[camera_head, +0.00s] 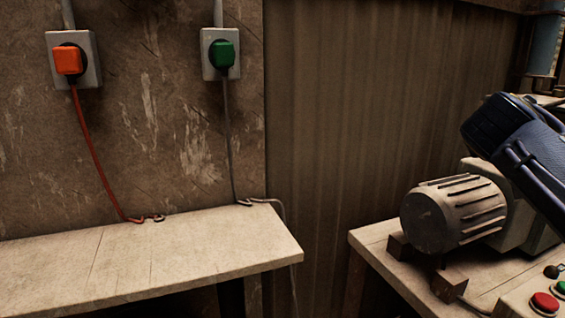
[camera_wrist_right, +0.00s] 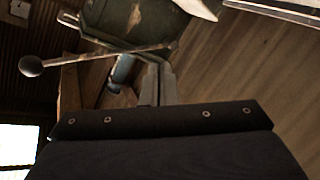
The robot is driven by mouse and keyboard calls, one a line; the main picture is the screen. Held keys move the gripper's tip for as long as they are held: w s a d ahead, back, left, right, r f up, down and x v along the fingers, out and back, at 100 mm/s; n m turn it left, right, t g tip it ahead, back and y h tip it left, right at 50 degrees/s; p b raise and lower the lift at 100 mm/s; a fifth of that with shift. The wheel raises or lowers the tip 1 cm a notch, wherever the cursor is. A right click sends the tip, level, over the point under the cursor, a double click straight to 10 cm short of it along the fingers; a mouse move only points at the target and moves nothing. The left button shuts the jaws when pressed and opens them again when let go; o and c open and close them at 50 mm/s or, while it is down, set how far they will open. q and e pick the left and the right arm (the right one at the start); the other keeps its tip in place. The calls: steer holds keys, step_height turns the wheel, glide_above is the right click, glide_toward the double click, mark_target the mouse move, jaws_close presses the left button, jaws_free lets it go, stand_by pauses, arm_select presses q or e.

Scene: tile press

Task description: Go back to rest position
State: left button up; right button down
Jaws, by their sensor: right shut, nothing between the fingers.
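My right arm (camera_head: 515,145), dark blue, reaches in from the right edge of the head view, in front of a grey motor. Its gripper is outside that view. In the right wrist view the dark gripper body fills the bottom, and the narrow grey fingers of my right gripper (camera_wrist_right: 156,72) stand together above it, shut and empty. My left gripper is in neither view.
A grey ribbed motor (camera_head: 455,213) sits on the right bench (camera_head: 375,240), beside a box with red (camera_head: 544,302) and green buttons. An orange-red plug (camera_head: 67,60) and a green plug (camera_head: 222,54) sit in wall sockets above the bare left bench (camera_head: 150,255). A ball-ended lever (camera_wrist_right: 31,67) shows in the wrist view.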

steer(key=s+a+f+n+y+b, duration=0.1)
steer(key=s+f+y, duration=0.1)
steer(key=f, duration=0.4)
steer(key=s+a+f+y+b, duration=0.1)
steer(key=f+y, duration=0.1)
steer(key=f, duration=0.5)
steer(key=s+a+f+g+y+b, duration=0.15)
steer(key=s+a+f+y, duration=0.25)
steer(key=s+a+f, duration=0.5)
steer(key=s+a+f+g+y+b, duration=0.15)
steer(key=s+a+f+y, duration=0.35)
steer(key=f, duration=0.8)
steer(key=s+a+f+g+y+b, duration=0.1)
steer(key=s+a+f+y+b, duration=0.15)
steer(key=s+a+f, duration=0.65)
step_height(320, 180, up, 36)
steer(key=w+p, duration=0.1)
steer(key=p, duration=3.6)
steer(key=shift+w+d+f+g, duration=0.15)
steer(key=shift+d+g, duration=0.15)
steer(key=shift+d, duration=0.05)
